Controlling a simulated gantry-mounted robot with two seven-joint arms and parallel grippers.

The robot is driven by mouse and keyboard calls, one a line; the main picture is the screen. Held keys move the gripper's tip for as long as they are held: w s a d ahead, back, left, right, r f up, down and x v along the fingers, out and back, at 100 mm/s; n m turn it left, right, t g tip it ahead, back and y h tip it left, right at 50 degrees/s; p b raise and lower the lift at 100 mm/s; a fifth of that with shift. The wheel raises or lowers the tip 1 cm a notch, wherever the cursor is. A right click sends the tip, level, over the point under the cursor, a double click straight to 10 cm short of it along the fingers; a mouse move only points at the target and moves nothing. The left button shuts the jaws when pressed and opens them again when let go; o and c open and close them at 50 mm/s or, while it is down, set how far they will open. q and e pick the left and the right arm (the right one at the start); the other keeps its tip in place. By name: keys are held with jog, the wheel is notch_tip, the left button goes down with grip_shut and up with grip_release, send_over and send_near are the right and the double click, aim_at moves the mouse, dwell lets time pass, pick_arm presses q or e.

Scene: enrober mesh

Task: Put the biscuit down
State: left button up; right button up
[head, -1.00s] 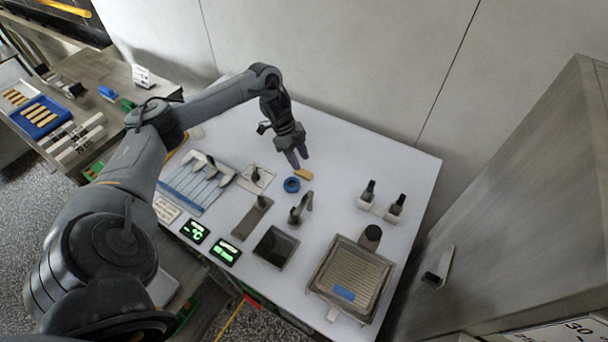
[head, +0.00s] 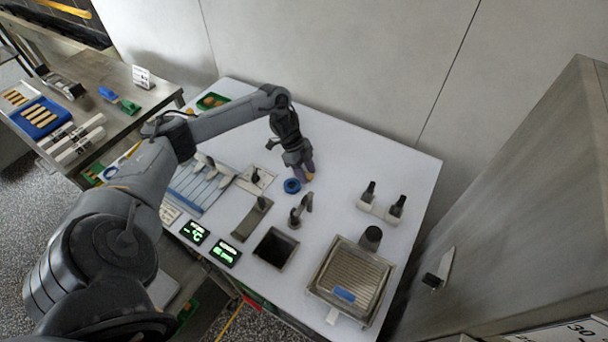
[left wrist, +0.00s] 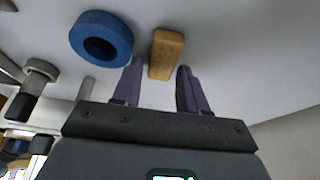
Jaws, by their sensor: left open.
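The biscuit (left wrist: 166,54) is a tan-orange bar. In the left wrist view it lies on the white worktop between and just beyond my left gripper's purple fingertips, with a gap on each side. My left gripper (left wrist: 160,68) is open around the biscuit's near end. In the head view my left gripper (head: 305,174) points down at the worktop and its fingers mostly hide the biscuit. A blue ring (left wrist: 101,38) lies just left of the biscuit, and it also shows in the head view (head: 292,186). My right gripper is not in view.
The white worktop (head: 355,160) is clear to the right of the gripper. A stand with two dark-topped bottles (head: 381,208) is further right. A ribbed tray (head: 350,280) and a dark square well (head: 275,248) lie nearer. A blue tray with bars (head: 40,117) stands far left.

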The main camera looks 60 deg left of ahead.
pick_arm(q)
jog(key=c, duration=0.6)
